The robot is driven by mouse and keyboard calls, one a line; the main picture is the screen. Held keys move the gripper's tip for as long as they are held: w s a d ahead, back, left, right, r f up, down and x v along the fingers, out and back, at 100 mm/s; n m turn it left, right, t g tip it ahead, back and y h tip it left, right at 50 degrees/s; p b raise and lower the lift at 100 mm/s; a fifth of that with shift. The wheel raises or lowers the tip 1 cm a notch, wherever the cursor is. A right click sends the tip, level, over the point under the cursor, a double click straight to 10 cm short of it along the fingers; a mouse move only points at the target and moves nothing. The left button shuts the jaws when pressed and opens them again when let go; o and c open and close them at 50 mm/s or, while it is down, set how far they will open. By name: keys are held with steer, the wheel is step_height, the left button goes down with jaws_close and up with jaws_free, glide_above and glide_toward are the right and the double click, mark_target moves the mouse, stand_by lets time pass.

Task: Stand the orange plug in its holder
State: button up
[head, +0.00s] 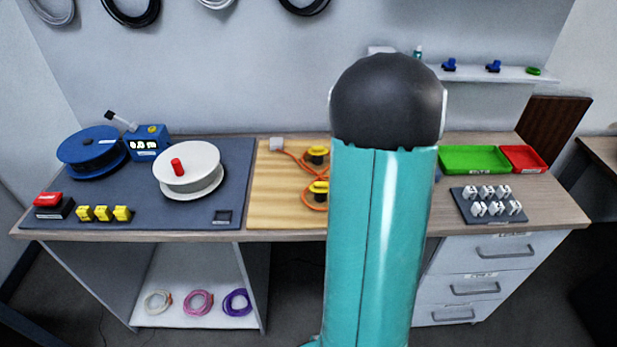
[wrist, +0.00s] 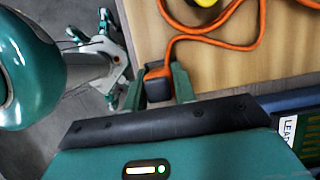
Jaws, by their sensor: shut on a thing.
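In the wrist view, my gripper (wrist: 159,92) has its two green fingers shut on the plug (wrist: 157,74) at the end of an orange cable (wrist: 203,38). The plug looks mostly dark there, and the cable leaves it away from the palm. It is close to the front edge of the wooden board (wrist: 138,25). In the head view my arm hides the gripper and the held plug. The orange cable (head: 297,160) winds past yellow-topped pegs (head: 318,152) from a pale block (head: 277,144). I cannot make out the plug's holder; it may be behind my arm.
A blue-grey mat (head: 120,215) on the left bears spools, a red button and yellow clips. To the right are a green tray (head: 470,158), a red tray (head: 523,158) and a rack of white parts (head: 490,205). A labelled dark block (wrist: 285,108) sits right of the gripper.

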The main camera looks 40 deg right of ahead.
steer(key=shift+f, duration=0.75)
stand_by(0.8)
steer(key=o, duration=0.9)
steer(key=shift+o, duration=0.8)
steer(key=shift+r, duration=4.05)
steer(key=w+a+r+n, duration=0.2)
steer(key=a+n, duration=0.1)
steer(key=a, duration=0.2)
steer(key=w+a+r+n, duration=0.1)
steer(key=a+r+n, duration=0.25)
steer(key=a, duration=0.25)
steer(key=s+a+r+n+t+h, duration=0.1)
steer(key=s+a+r+n, duration=0.1)
steer(key=a+n, duration=0.4)
steer(key=s+a+r+n+t+h, duration=0.1)
steer(key=s+a+n, duration=0.1)
steer(key=a+n, duration=0.5)
steer(key=s+a+r+n+h, duration=0.1)
steer(key=a+r+n, duration=0.1)
steer(key=a+n, duration=0.4)
steer(key=a, duration=0.4)
steer(key=shift+s+r+t+h, duration=0.3)
steer(key=shift+s+t, duration=0.1)
